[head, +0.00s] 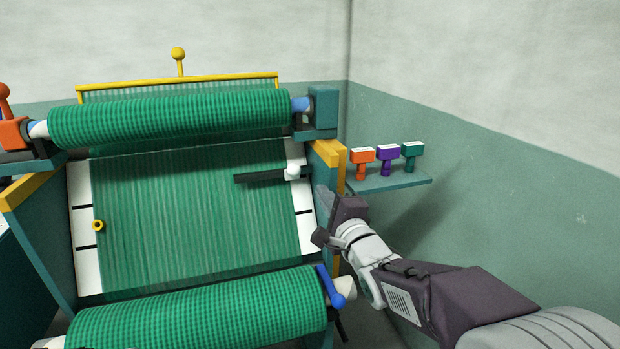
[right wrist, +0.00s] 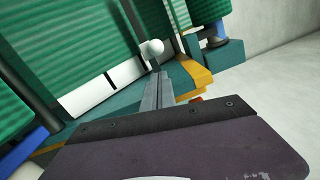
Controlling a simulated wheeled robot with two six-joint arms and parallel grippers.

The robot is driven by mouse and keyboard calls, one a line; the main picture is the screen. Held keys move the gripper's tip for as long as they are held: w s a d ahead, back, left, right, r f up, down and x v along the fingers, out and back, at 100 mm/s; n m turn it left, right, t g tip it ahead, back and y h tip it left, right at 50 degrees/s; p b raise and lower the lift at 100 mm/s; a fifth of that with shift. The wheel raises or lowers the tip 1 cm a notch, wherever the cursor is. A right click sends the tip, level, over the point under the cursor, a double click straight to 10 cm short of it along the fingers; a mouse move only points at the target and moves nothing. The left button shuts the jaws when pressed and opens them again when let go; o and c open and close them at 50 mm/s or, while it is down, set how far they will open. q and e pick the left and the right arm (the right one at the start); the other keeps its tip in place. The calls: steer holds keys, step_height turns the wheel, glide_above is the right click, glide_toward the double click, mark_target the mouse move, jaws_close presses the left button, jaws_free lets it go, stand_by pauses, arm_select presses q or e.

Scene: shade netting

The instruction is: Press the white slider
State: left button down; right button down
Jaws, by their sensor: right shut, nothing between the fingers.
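The white slider (head: 292,172) is a small white knob at the right end of a dark bar (head: 258,178), near the right edge of the green netting panel. It also shows in the right wrist view (right wrist: 153,47), just beyond my fingertips. My right gripper (head: 322,198) is shut and empty, below and to the right of the slider in the head view. In the right wrist view its fingers (right wrist: 156,78) point at the slider; I cannot tell whether they touch it. My left gripper is not in view.
Green netting rolls lie above (head: 170,120) and below (head: 200,312) the panel. A blue lever (head: 329,286) sits at the lower roll's right end. A wall shelf (head: 385,181) at right holds orange, purple and teal pieces. A yellow-edged frame post (head: 330,153) stands beside my right gripper.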

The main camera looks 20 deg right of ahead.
mark_target(294, 172)
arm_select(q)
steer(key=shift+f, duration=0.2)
arm_select(e)
steer(key=w, duration=0.9)
steer(key=shift+w+a+r, duration=0.15)
steer(key=shift+w+a, duration=0.05)
steer(key=shift+a, duration=0.15)
